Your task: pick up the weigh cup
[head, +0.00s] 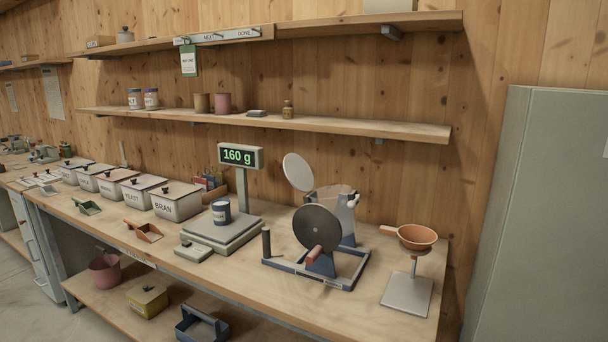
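A small dark blue cup with a pale label (221,213), which looks like the weigh cup, stands upright on the pan of the bench scale (223,234). The label is too small to read, and the inside of the cup barely shows. The scale's display (240,156) on its post reads 160 g. Neither of my grippers is in view.
Lidded bins (176,202) line the bench left of the scale, with an orange scoop (145,231) before them. Two shelves (270,121) hang above. A grey cabinet (545,220) is at right.

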